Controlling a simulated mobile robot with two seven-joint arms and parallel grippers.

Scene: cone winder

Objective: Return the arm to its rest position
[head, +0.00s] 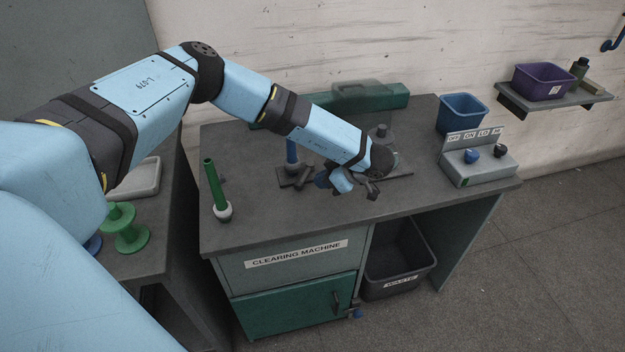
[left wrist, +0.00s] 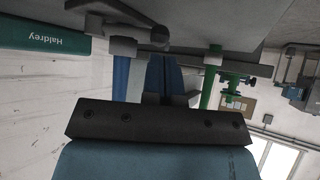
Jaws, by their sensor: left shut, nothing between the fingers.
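My left arm, light blue with black joints, reaches in from the left over the table of the clearing machine (head: 235,240). My left gripper (head: 340,182) is over the middle of the tabletop, pointing toward its front edge. It is shut and holds nothing. Its blue fingers also show in the left wrist view (left wrist: 148,78). A blue upright post (head: 291,152) stands just left of the gripper on a dark base. My right gripper does not show in either view.
A green rod (head: 214,185) stands at the table's left. A green machine part (head: 385,97) lies at the back. A control box (head: 478,168) and blue bin (head: 461,112) stand at the right. A black waste bin (head: 398,285) is below. Green spools (head: 125,232) stand on the left side table.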

